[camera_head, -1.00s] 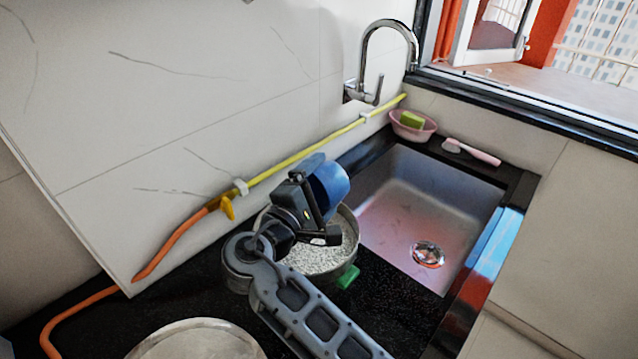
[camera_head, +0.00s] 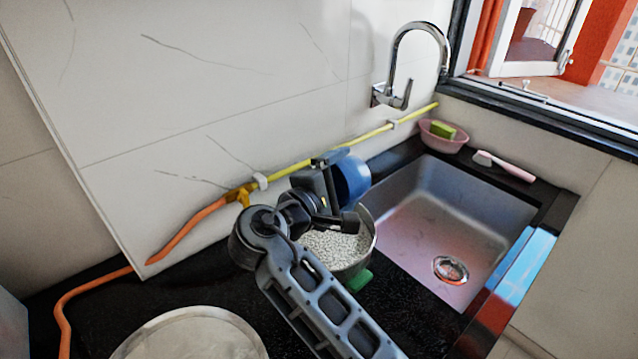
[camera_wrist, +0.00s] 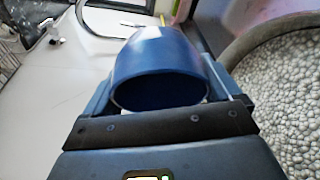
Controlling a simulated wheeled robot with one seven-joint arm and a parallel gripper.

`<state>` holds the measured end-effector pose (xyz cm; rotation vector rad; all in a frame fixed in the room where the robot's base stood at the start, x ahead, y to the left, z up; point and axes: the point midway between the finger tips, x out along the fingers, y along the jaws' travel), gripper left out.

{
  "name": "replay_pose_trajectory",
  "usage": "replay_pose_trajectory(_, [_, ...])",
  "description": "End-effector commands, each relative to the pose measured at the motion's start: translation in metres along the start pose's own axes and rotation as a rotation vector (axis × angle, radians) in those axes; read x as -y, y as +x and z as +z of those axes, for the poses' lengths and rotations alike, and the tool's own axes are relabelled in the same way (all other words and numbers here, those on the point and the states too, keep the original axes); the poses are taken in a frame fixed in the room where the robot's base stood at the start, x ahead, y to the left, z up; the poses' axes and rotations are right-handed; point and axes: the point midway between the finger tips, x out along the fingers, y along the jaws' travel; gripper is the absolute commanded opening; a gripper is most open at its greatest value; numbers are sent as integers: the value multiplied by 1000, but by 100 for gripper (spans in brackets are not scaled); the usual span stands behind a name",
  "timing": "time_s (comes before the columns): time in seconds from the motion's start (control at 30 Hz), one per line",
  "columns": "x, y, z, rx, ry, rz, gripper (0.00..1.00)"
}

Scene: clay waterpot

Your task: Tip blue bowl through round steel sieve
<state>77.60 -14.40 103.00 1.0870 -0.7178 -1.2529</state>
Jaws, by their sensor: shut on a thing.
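The blue bowl (camera_head: 352,180) is in my gripper (camera_head: 338,190), which is shut on it. The bowl is tipped on its side, above the rim of a round grey vessel (camera_head: 367,252) full of white granules. In the wrist view the bowl (camera_wrist: 158,55) sits between the fingers of my gripper (camera_wrist: 160,88), its rim towards the camera. No granules show inside the bowl. The granule-filled vessel (camera_wrist: 265,35) is at right there. A pale round disc with a rim (camera_head: 190,338) lies on the counter at front. I cannot tell which round thing is the steel sieve.
The sink (camera_head: 440,225) is right of the vessel, under a tap (camera_head: 415,30). A green block (camera_head: 358,281) touches or lies beside the vessel. A pink dish with a sponge (camera_head: 440,140) and a brush (camera_head: 503,165) are behind the sink. An orange-yellow hose (camera_head: 185,240) runs along the wall.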

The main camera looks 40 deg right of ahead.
Motion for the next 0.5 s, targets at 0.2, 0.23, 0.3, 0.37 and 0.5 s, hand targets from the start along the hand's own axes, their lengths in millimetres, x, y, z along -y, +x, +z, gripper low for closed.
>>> replay_pose_trajectory(0.2, [2, 8, 4, -32, 45, -98, 56])
replay_pose_trajectory(0.23, [3, 8, 4, -41, 53, -118, 56])
replay_pose_trajectory(0.3, [4, 10, 4, -61, 69, -157, 56])
replay_pose_trajectory(0.37, [6, 12, 3, -74, 81, -188, 56])
replay_pose_trajectory(0.5, [5, 10, 3, -92, 93, -221, 56])
